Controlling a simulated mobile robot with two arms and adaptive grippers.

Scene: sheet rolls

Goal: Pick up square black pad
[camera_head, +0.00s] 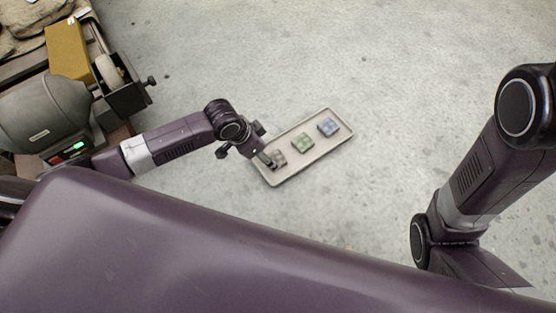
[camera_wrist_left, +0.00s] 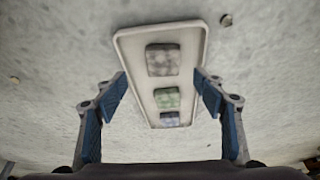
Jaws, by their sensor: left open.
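A square pad in mottled dark grey to black (camera_head: 279,158) lies at the near left end of a pale tray (camera_head: 313,158). In the left wrist view the same dark pad (camera_wrist_left: 163,60) lies flat at the far end of the tray (camera_wrist_left: 137,75). My left gripper (camera_head: 268,161) is over that end of the tray and partly covers the dark pad in the head view. In the wrist view my left gripper (camera_wrist_left: 161,78) is open, with its blue-padded fingers apart on either side of the tray and nothing between them touching. My right gripper is not visible.
A green pad (camera_head: 303,142) and a blue pad (camera_head: 328,127) lie in the same tray, in a row with the dark one. A grey bench machine (camera_head: 45,115) and a yellow box (camera_head: 68,50) stand at the upper left. The concrete surface around the tray is mostly clear.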

